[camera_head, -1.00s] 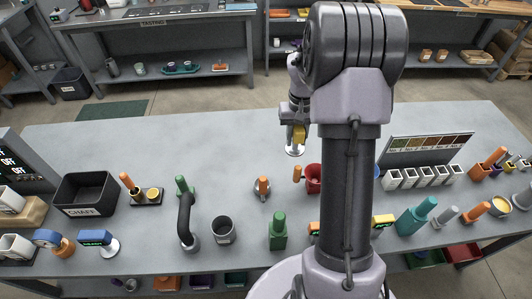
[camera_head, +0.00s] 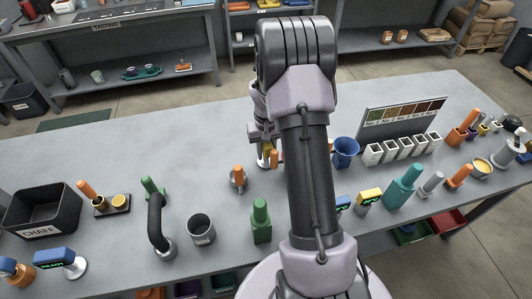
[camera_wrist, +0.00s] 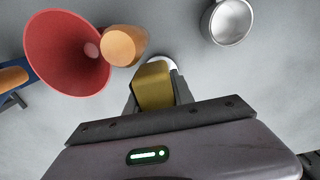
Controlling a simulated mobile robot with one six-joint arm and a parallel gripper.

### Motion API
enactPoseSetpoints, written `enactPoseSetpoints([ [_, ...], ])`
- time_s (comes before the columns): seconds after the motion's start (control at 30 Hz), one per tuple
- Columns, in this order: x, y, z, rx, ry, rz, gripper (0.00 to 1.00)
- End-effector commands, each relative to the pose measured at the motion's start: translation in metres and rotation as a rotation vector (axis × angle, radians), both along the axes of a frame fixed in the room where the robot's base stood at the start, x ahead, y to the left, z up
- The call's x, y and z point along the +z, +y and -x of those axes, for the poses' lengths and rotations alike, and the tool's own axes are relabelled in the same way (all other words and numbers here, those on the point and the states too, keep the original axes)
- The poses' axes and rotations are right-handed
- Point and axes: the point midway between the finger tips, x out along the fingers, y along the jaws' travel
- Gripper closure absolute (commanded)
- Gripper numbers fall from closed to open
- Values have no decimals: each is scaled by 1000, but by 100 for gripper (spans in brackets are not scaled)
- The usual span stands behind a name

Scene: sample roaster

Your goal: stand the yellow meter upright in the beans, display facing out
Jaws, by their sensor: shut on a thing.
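My gripper (camera_head: 262,146) is shut on a yellow block-like thing that looks like a yellow meter (camera_wrist: 153,86). In the wrist view it sits between the fingers, with a pale round disc at its far end. Its display face does not show. In the head view the held meter (camera_head: 265,157) hangs low over the bench, partly hidden by my arm. I cannot make out beans in any container.
A metal cup (camera_wrist: 231,22) is off to the other side. A blue cup (camera_head: 346,152) and white sample cups stand right. The bench's back left is clear.

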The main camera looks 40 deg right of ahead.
Motion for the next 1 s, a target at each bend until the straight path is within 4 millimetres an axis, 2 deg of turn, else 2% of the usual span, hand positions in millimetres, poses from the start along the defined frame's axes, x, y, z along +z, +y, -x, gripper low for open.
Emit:
enactPoseSetpoints([
  [0.13,-4,0,0,0,0,0,100],
  [0.17,-3,0,0,0,0,0,67],
  [0.27,-3,0,0,0,0,0,49],
  [0.53,-2,0,0,0,0,0,49],
  [0.63,9,0,0,1,-1,0,49],
  [0.9,85,-1,-1,0,-4,2,49],
  [1.0,106,0,0,1,-1,2,49],
])
